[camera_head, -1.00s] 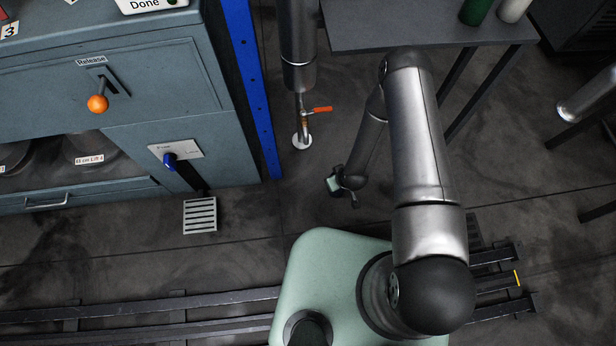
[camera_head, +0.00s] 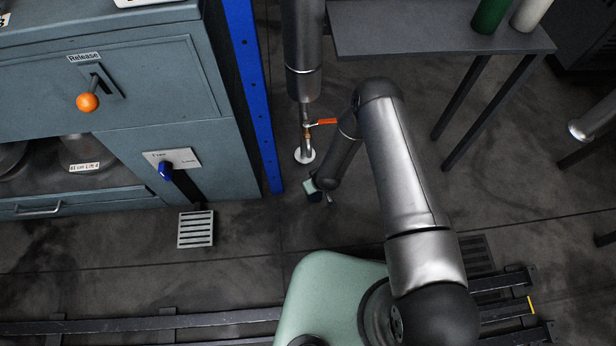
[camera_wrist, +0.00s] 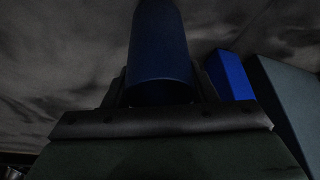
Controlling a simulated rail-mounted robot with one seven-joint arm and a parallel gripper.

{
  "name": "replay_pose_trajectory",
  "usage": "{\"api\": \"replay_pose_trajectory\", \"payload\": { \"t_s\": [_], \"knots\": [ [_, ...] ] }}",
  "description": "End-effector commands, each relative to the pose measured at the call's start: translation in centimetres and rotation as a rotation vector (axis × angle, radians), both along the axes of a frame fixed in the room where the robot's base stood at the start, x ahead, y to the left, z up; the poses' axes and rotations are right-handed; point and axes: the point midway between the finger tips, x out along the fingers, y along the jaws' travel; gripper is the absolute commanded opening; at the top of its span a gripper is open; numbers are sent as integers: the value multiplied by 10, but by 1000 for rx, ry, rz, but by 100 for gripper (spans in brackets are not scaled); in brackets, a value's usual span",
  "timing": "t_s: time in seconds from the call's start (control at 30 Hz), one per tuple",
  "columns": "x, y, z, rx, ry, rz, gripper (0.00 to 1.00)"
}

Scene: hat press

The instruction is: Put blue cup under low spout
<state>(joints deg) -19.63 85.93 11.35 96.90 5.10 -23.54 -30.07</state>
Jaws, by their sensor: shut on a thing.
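The blue cup (camera_wrist: 160,45) fills the upper middle of the wrist view, a dark blue cylinder. My gripper (camera_wrist: 160,90) is shut on it, with a finger on each side. In the head view my gripper (camera_head: 319,195) is low over the floor, small and dark, and the cup is hard to make out. A dark spout (camera_head: 190,189) slants from the cabinet beside a blue lever (camera_head: 166,170), above a floor grate. A metal pipe (camera_head: 306,115) with an orange valve handle (camera_head: 324,121) hangs just left of my forearm. I cannot tell which outlet is the low spout.
A blue post (camera_head: 252,95) stands at the right edge of the grey-blue cabinet (camera_head: 205,150). A slatted grate (camera_head: 196,228) lies on the floor. A dark table (camera_head: 400,38) stands at upper right. Floor between grate and gripper is clear.

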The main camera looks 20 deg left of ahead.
Motion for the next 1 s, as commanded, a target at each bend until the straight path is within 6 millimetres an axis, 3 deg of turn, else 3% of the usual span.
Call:
{"api": "replay_pose_trajectory", "payload": {
  "t_s": [0.33, 0.43, 0.87, 0.9, 0.97, 1.0],
  "knots": [
    [36, 36, -1, 2, -2, 3, 27],
    [34, 33, -14, 1, 1, -1, 27],
    [34, 33, -19, 1, 0, 1, 27],
    [34, 33, -18, 1, 0, 1, 58],
    [34, 33, -18, 0, 0, 1, 74],
    [34, 33, -18, 0, 0, 1, 74]
  ]
}}
